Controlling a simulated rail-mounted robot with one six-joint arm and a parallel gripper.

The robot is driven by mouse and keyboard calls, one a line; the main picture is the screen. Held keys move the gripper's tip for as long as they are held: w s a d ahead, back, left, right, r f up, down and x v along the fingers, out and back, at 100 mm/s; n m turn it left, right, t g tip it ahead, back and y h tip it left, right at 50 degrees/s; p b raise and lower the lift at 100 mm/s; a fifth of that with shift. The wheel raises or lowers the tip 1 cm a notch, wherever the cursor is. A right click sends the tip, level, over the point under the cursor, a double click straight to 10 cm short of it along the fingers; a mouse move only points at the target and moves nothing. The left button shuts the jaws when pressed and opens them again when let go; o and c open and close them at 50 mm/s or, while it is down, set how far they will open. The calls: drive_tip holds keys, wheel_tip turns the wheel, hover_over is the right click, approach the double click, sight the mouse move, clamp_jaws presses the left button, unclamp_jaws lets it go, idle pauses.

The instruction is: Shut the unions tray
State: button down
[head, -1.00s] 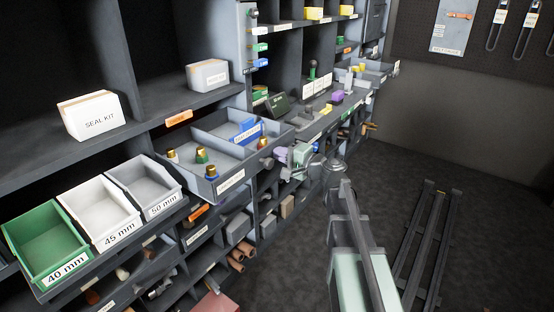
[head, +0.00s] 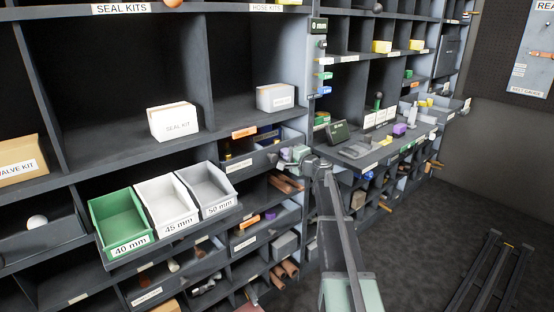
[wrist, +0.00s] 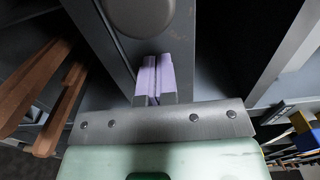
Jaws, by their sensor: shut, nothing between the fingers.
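My gripper (head: 284,161) is at the right end of the tray front. In the wrist view my gripper (wrist: 154,80) has its lilac fingers together, empty, against or very near a grey panel, below a round grey knob (wrist: 140,14).
Green, white and grey bins (head: 120,222) jut out at left. A workbench ledge (head: 375,152) with small items projects at right. Brown rods (wrist: 45,95) stick out left in the wrist view. The floor (head: 420,240) at right is open, with a rail (head: 485,275).

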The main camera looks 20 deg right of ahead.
drive_tip(key=v, duration=1.4)
drive_tip(key=shift+s, duration=0.15)
